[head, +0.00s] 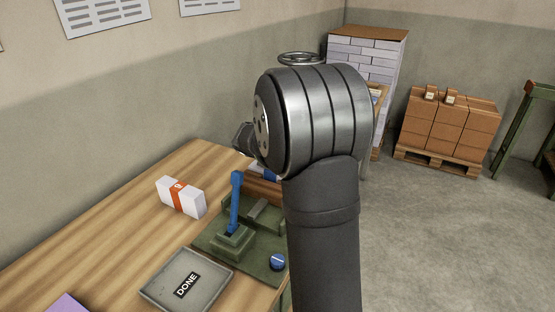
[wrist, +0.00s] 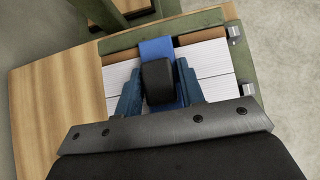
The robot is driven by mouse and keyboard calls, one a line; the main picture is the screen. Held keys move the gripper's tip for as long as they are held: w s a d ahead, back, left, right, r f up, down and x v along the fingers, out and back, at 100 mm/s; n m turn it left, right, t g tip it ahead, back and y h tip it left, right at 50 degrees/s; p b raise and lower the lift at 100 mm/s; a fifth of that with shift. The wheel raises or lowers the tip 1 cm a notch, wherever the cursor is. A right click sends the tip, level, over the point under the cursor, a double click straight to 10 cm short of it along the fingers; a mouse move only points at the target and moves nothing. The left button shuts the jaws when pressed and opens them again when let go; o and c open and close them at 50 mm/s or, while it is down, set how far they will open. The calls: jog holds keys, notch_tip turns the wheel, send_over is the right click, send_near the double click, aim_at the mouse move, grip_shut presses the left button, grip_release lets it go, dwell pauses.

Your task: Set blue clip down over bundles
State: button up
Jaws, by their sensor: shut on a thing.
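In the wrist view my gripper (wrist: 159,88) has its two blue fingers closed on the black grip of the blue clip (wrist: 155,49). The clip's blue strap lies across the middle of the white paper bundles (wrist: 206,58), between two brown strips of the green-framed holder (wrist: 231,12). I cannot tell whether the strap touches the paper. In the head view my arm hides most of the holder and the gripper's fingertips. A bit of blue shows beside the arm, and I cannot tell if it is the clip.
A green press (head: 222,242) with an upright blue lever (head: 235,203) and a blue knob (head: 278,262) stands on the wooden table (head: 110,230). A banded white bundle (head: 168,192) lies left of it. A grey DONE tray (head: 160,285) is in front.

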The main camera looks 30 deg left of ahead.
jog(key=shift+s+d+f, duration=0.1)
jog(key=shift+s+f, duration=0.1)
jog(key=shift+f, duration=0.65)
jog(key=o, duration=1.1)
jog(key=shift+c, duration=0.2)
jog(key=shift+w+d, duration=0.1)
jog(key=shift+d, duration=0.05)
jog(key=v, duration=1.8)
jog(key=shift+w+a+r, duration=0.25)
jog(key=shift+a+r, duration=0.2)
jog(key=shift+r, duration=0.1)
jog(key=shift+f, duration=0.1)
